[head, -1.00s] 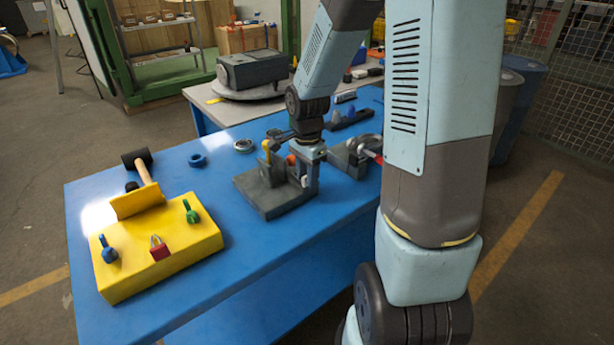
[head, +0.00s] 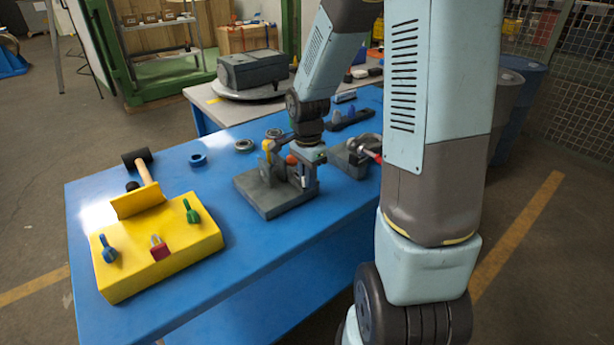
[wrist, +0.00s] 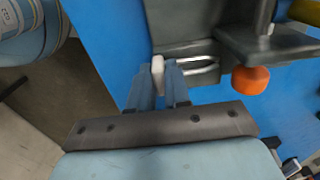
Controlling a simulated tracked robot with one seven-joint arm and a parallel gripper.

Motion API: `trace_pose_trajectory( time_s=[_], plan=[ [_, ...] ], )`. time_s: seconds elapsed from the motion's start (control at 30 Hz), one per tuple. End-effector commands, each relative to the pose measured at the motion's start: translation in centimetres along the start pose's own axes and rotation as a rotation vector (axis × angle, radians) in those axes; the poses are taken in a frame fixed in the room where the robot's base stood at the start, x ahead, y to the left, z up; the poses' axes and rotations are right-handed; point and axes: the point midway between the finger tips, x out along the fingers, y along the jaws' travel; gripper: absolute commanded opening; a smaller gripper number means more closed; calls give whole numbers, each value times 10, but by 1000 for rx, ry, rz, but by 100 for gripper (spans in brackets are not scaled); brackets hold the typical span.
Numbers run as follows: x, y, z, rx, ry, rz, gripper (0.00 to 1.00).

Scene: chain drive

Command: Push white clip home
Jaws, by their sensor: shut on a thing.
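The white clip (wrist: 157,69) is a small pale piece at my fingertips in the wrist view. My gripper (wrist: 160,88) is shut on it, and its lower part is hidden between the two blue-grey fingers. The clip lies beside a shiny metal loop (wrist: 203,64) at the edge of the grey fixture; I cannot tell whether it is seated. In the head view my gripper (head: 304,180) is low over the right part of the grey fixture (head: 275,203), and the clip cannot be made out clearly.
An orange knob (wrist: 250,80) is close to the right of my fingers. A yellow block (head: 165,250) with coloured keys and a mallet (head: 147,178) are at the left of the blue table (head: 245,245). A clamp (head: 369,147) stands behind the fixture.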

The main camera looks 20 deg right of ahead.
Motion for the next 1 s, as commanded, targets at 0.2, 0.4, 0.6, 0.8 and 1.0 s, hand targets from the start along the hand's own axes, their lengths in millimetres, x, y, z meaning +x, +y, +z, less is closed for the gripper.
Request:
trace_pose_trajectory(
  time_s=[0.2, 0.4, 0.6, 0.8, 1.0],
  plan=[
    [0, 0, 0, 0, 0, 0, 0],
    [0, -8, 0, -1, 0, -1, 0],
    [0, -30, 0, -2, 0, -2, 0],
    [-1, -35, 0, 0, 1, -3, 0],
    [-1, -36, 0, 0, 1, -6, 22]
  ],
)
